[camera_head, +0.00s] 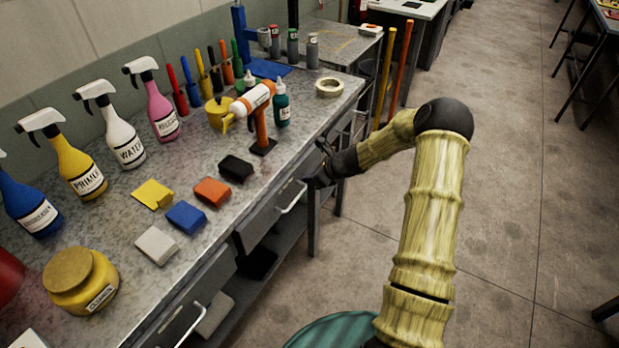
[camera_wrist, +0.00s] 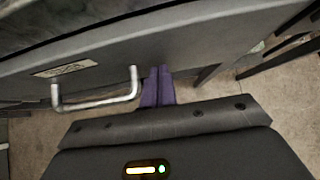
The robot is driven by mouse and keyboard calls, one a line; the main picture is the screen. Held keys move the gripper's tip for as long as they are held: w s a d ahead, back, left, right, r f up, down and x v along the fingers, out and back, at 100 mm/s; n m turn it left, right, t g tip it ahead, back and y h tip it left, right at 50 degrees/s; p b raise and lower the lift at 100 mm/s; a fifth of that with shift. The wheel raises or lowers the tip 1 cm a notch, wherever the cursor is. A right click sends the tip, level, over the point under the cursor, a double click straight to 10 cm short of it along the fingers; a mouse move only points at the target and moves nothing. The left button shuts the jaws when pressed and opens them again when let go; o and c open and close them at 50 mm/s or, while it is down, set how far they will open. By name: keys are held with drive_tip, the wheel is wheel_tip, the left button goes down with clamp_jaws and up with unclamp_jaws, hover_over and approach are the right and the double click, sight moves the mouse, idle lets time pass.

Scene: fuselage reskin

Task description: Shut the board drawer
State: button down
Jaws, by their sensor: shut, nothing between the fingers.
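A grey drawer front (camera_head: 268,218) with a bar handle (camera_head: 293,197) is set under the workbench top, close to my gripper (camera_head: 318,180). In the wrist view the drawer front (camera_wrist: 190,45) carries a small label (camera_wrist: 65,68), too blurred to read, and a metal handle (camera_wrist: 98,102). The purple fingers of my gripper (camera_wrist: 158,72) are shut and empty, just right of the handle's right end. They point at the drawer front; I cannot tell whether they touch it. How far the drawer is pulled out is unclear.
A second drawer front with a handle (camera_head: 185,322) is nearer along the bench (camera_head: 215,150). Spray bottles, coloured blocks and an orange tool (camera_head: 260,125) on a stand occupy the top. Yellow and orange poles (camera_head: 400,65) stand behind my arm.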

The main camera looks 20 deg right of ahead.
drive_tip(key=s+d+f+v, duration=0.1)
drive_tip(key=f+v, duration=0.1)
drive_tip(key=v, duration=1)
drive_tip(key=shift+s+d+r, duration=0.3)
drive_tip(key=shift+s+r, duration=0.05)
drive_tip(key=shift+s, duration=0.15)
drive_tip(key=s+a+r+n+g+h+p, duration=0.2)
drive_tip(key=s+r+n, duration=0.6)
drive_tip(key=s+n, duration=0.4)
drive_tip(key=s+a+r+n+g+h+p, duration=0.1)
drive_tip(key=s+a+r+n+h+p, duration=0.3)
drive_tip(key=s+a+r+n, duration=0.5)
drive_tip(key=s+n+p, duration=0.1)
drive_tip(key=s+n, duration=0.2)
drive_tip(key=n, duration=0.3)
drive_tip(key=shift+r+g+p, duration=0.3)
drive_tip(key=shift+g+p, duration=0.05)
drive_tip(key=shift+g, duration=0.05)
